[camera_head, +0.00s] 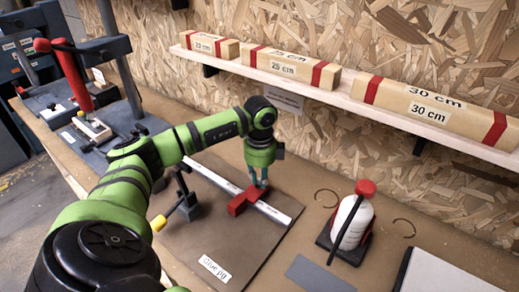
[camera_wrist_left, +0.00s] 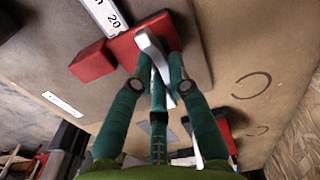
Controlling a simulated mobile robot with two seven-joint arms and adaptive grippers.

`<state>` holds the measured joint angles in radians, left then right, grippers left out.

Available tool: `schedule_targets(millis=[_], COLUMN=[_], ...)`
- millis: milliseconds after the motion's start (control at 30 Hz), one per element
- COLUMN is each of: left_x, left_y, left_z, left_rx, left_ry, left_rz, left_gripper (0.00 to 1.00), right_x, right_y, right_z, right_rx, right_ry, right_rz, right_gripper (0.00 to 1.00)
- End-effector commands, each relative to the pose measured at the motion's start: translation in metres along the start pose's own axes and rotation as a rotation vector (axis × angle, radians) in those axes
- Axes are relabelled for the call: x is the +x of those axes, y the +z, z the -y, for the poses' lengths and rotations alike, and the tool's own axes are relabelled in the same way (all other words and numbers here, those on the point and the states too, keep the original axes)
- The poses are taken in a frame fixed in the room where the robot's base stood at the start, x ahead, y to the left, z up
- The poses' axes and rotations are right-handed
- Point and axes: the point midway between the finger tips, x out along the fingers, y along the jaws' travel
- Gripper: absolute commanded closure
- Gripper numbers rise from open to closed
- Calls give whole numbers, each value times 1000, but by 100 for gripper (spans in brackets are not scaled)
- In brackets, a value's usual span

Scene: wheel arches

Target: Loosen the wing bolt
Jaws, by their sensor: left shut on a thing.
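The wing bolt (camera_wrist_left: 150,42), a pale grey winged piece, stands on a red stop block (camera_wrist_left: 195,50) in the left wrist view. My left gripper (camera_wrist_left: 160,72) is shut on the wing bolt, its dark green fingers around the wing. In the head view, my left gripper (camera_head: 259,184) points down at the red stop block (camera_head: 238,205), and its fingers hide the bolt there. The block sits on a white ruler rail (camera_head: 275,213), which also shows in the left wrist view (camera_wrist_left: 103,14). My right gripper is in neither view.
A brown board (camera_head: 215,245) lies under the rail. A white bottle with a red top (camera_head: 352,220) stands to the right. A shelf (camera_head: 320,95) with labelled wooden blocks runs along the back wall.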

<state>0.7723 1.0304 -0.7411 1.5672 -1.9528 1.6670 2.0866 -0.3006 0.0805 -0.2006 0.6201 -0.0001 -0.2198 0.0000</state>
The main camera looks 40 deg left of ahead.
Motion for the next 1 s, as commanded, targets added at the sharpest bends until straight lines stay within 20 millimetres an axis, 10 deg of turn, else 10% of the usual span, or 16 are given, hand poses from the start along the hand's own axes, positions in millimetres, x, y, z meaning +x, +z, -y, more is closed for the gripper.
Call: schedule_targets(millis=[800,867,1000], left_x=[5,5,4], left_y=[-1,-1,-1], left_z=[-3,-3,-2], left_rx=[-120,-120,-120], left_ry=[16,16,11], left_rz=[1,1,1], left_gripper=[100,62,57], right_x=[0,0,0], right_y=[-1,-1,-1], right_z=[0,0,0], right_rx=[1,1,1], right_ry=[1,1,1], right_rz=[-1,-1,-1], right_gripper=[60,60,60])
